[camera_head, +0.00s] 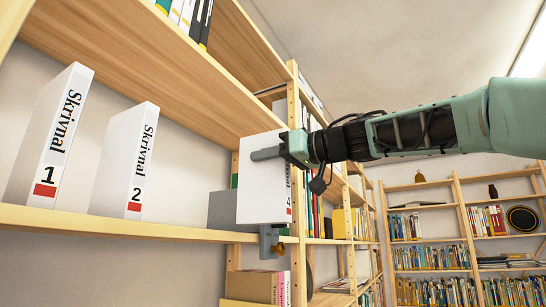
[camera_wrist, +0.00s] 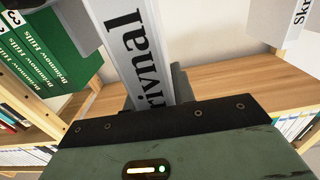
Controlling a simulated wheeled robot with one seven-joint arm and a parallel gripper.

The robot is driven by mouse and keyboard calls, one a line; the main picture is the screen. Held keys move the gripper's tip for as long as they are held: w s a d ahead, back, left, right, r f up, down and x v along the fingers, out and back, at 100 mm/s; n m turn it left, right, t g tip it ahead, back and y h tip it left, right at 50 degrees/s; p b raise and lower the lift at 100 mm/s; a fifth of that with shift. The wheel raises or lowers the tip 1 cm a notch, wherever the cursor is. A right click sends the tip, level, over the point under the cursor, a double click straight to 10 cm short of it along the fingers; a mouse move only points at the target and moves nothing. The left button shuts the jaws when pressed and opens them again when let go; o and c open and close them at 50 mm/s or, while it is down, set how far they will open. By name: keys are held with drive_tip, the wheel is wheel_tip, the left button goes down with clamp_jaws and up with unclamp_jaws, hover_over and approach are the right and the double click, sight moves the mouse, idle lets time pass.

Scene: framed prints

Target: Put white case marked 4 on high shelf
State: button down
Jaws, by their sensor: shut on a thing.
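The white case marked 4 (camera_head: 262,190) is upright in my gripper (camera_head: 268,155), which is shut on it near its upper part. One grey finger lies across the case's broad side; the other is hidden behind it. The case's lower edge is close to the level of the shelf with the other cases, and I cannot tell if it touches. In the wrist view the case's spine (camera_wrist: 132,45), with large black lettering, stands between the fingers. The high shelf (camera_head: 150,60) is the wooden board above, with several books on it.
White cases marked 1 (camera_head: 48,140) and 2 (camera_head: 125,165) stand on the lower shelf (camera_head: 110,225), with bare board between them. A grey box (camera_head: 225,212) is behind the held case. Green books (camera_wrist: 45,55) are at left in the wrist view. A wooden upright (camera_head: 295,120) is close to my gripper.

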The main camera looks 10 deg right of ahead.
drive_tip(key=f+x, duration=0.1)
drive_tip(key=x, duration=1.3)
drive_tip(key=shift+a+b, duration=0.15)
drive_tip(key=shift+b, duration=0.15)
idle(0.6)
drive_tip(key=shift+f, duration=0.1)
drive_tip(key=c, duration=1.1)
unclamp_jaws()
drive_tip(key=b+v, duration=0.8)
drive_tip(key=v, duration=0.9)
drive_tip(key=shift+d, duration=0.2)
